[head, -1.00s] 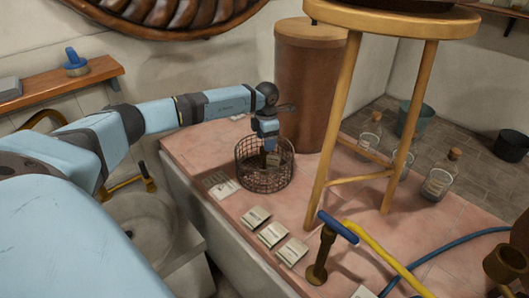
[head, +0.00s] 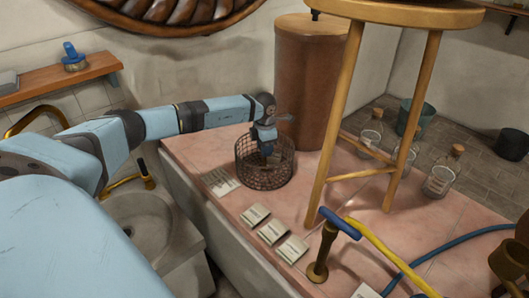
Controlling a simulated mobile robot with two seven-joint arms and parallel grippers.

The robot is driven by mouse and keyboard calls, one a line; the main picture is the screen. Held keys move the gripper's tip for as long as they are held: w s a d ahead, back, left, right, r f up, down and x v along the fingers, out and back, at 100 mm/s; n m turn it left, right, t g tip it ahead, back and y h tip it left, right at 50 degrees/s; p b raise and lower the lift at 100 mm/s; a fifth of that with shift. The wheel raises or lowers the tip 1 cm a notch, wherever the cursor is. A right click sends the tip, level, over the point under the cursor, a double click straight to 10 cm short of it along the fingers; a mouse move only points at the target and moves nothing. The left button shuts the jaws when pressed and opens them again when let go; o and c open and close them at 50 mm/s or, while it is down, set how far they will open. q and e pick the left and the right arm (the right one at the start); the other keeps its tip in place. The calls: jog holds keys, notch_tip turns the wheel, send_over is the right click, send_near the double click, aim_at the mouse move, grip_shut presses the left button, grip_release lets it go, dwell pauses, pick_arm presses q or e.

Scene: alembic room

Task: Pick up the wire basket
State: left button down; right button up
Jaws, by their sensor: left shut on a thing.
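The wire basket (head: 265,176) is a round, dark mesh basket. It appears to stand upright on the pink tiled top, left of the wooden stool. My left gripper (head: 267,153) points down into its opening and is shut on it. The exact spot of the hold is small and partly hidden by the gripper and mesh. My right gripper is not in view.
A tall brown canister (head: 308,90) stands just behind the basket. The wooden stool (head: 319,165) is close on its right. Several pale cards (head: 271,232) lie in front.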

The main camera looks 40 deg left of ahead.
pick_arm(q)
jog(key=shift+r, duration=0.35)
notch_tip(320, 180, up, 19)
jog(key=p, duration=0.4)
jog(key=shift+r, duration=0.2)
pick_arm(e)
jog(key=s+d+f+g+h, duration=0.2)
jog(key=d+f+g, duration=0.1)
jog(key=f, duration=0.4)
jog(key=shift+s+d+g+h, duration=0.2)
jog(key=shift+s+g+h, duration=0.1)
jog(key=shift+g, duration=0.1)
pick_arm(q)
jog(key=c, duration=1.5)
grip_release()
grip_shut()
